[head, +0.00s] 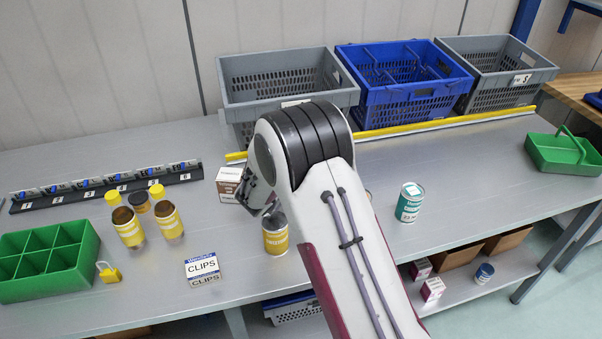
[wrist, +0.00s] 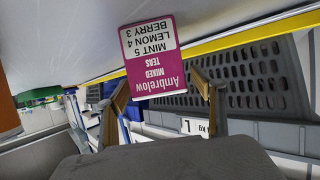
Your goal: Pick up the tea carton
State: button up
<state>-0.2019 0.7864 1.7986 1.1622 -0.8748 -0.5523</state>
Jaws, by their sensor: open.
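The tea carton (wrist: 153,50) is a magenta and white box with upside-down print reading Ambrelow Mixed Teas, seen in the wrist view. My gripper (wrist: 158,80) is open, with one finger on each side of the carton's near end in the picture. Nothing shows it gripping the carton; whether a finger touches it I cannot tell. In the head view my arm covers the middle of the bench, and I cannot make out the carton or the fingertips clearly there.
Grey (head: 285,85) and blue (head: 400,85) crates stand behind a yellow strip (head: 440,124). A brown-and-white box (head: 228,184), a yellow can (head: 275,238) and a CLIPS box (head: 202,268) are left of my arm; a teal can (head: 409,203) is right.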

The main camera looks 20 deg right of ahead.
jog(key=shift+d, duration=0.1)
dwell(0.4)
jog(key=c, duration=1.4)
jog(key=shift+o, duration=0.2)
jog(key=shift+r, duration=5)
